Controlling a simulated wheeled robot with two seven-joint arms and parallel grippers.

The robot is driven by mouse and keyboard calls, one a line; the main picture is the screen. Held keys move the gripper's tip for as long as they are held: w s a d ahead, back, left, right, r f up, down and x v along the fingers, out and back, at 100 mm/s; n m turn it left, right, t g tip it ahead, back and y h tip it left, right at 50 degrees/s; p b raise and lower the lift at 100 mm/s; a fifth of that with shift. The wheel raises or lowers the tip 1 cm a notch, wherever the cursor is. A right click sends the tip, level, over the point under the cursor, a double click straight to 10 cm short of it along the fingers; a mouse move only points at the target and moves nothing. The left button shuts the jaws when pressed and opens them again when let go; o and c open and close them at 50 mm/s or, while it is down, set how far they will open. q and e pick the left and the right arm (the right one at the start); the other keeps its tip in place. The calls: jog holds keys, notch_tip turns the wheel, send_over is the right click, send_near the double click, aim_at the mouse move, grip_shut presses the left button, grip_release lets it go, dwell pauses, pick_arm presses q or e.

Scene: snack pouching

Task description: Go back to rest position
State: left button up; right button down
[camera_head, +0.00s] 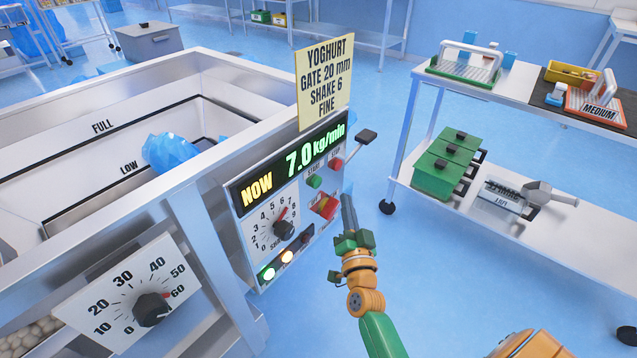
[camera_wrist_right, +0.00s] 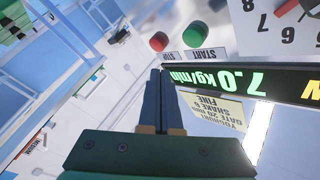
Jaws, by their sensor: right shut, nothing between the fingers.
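My right gripper (camera_head: 347,212) is shut and empty. Its green and orange arm comes up from the bottom, and the dark fingers stand just right of the control panel (camera_head: 240,222). I cannot tell from the head view whether they touch it. In the right wrist view the two closed fingers (camera_wrist_right: 161,75) point toward the panel, near the green START button (camera_wrist_right: 217,30) and red STOP button (camera_wrist_right: 159,41), with nothing between them. The display (camera_head: 296,162) reads 7.0 kg/min. My left gripper is not in view.
A sign (camera_head: 324,83) stands above the panel. The gate dial (camera_head: 151,308) and shake dial (camera_head: 284,228) are on the machine. A blue lump (camera_head: 170,153) lies in the hopper. The shelf cart (camera_head: 530,105) at right holds green boxes (camera_head: 447,165). The floor between is clear.

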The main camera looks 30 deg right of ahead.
jog(key=s+a+f+n+g+y, duration=0.2)
jog(key=s+a+f+n, duration=0.1)
jog(key=f, duration=0.5)
jog(key=s+a+f+n+g+y, duration=0.2)
jog(key=s+a+f+g+y, duration=0.15)
jog(key=f, duration=0.45)
jog(key=s+a+f+n+g+y, duration=0.1)
jog(key=s+a+f+n+y, duration=0.2)
jog(key=f, duration=0.6)
jog(key=s+a+f+n+g, duration=0.3)
jog(key=s+f+g, duration=0.2)
jog(key=s+f, duration=0.5)
jog(key=s+d+f+n+g, duration=0.1)
jog(key=s+f+n+g, duration=0.15)
jog(key=s, duration=0.55)
jog(key=s+d+f+n+g, duration=0.1)
jog(key=s+f+g, duration=0.15)
jog(key=s, duration=0.65)
notch_tip(320, 180, up, 13)
jog(key=p, duration=1.2)
jog(key=shift+s+d+h, duration=0.15)
jog(key=shift+s+h, duration=0.15)
jog(key=shift+h, duration=0.15)
jog(key=shift+g+p, duration=0.25)
jog(key=shift+p, duration=0.05)
